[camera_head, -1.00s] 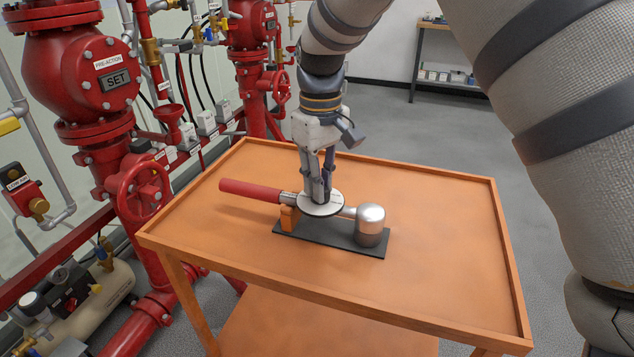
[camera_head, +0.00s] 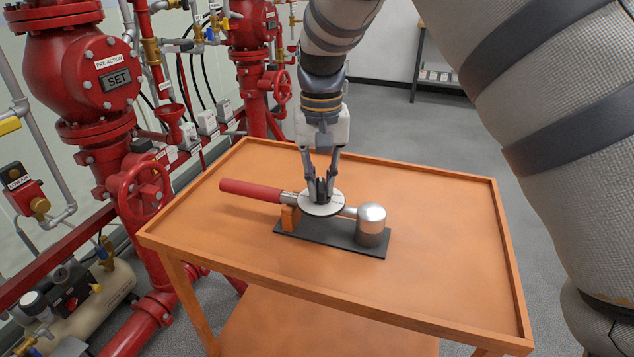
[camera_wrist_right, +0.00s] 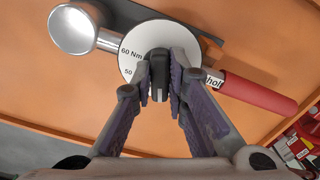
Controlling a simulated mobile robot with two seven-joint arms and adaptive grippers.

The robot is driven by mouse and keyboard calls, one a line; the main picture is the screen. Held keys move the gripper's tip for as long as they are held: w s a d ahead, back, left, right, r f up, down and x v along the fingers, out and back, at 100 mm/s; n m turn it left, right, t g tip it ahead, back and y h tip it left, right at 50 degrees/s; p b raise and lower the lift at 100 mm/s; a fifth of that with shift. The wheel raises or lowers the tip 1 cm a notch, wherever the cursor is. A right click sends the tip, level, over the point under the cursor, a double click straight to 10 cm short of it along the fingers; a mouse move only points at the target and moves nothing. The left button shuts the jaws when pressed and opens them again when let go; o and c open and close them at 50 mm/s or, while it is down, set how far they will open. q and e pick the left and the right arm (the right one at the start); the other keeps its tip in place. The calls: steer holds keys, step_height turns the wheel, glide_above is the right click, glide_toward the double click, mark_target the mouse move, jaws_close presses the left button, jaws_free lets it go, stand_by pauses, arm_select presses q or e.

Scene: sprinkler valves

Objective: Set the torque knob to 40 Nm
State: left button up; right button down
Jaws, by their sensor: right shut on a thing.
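The torque wrench lies on a dark base plate (camera_head: 345,240), with its red handle (camera_head: 250,189) to the left and its silver round head (camera_head: 371,224) to the right. A white dial (camera_head: 325,206) sits on the wrench's middle. In the right wrist view, the dial (camera_wrist_right: 128,67) shows "60 Nm" and "50" on its left side; other marks are hidden by the fingers. My right gripper (camera_head: 321,196) points down and is shut on the black torque knob (camera_wrist_right: 159,75) at the dial's centre. The knob's pointer reading cannot be told. My left gripper is not in view.
The wrench stands on an orange cart (camera_head: 440,270) with a raised rim and bare top around the plate. Red valves and pipes (camera_head: 100,80) stand close on the left. A dark-framed bench (camera_head: 440,72) stands at the back.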

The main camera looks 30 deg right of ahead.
mark_target(321, 185)
steer(key=m, duration=0.3)
steer(key=shift+m, duration=0.3)
steer(key=shift+a+m, duration=0.1)
steer(key=shift+m, duration=0.5)
steer(key=c, duration=1.5)
jaws_free()
steer(key=shift+r, duration=3.05)
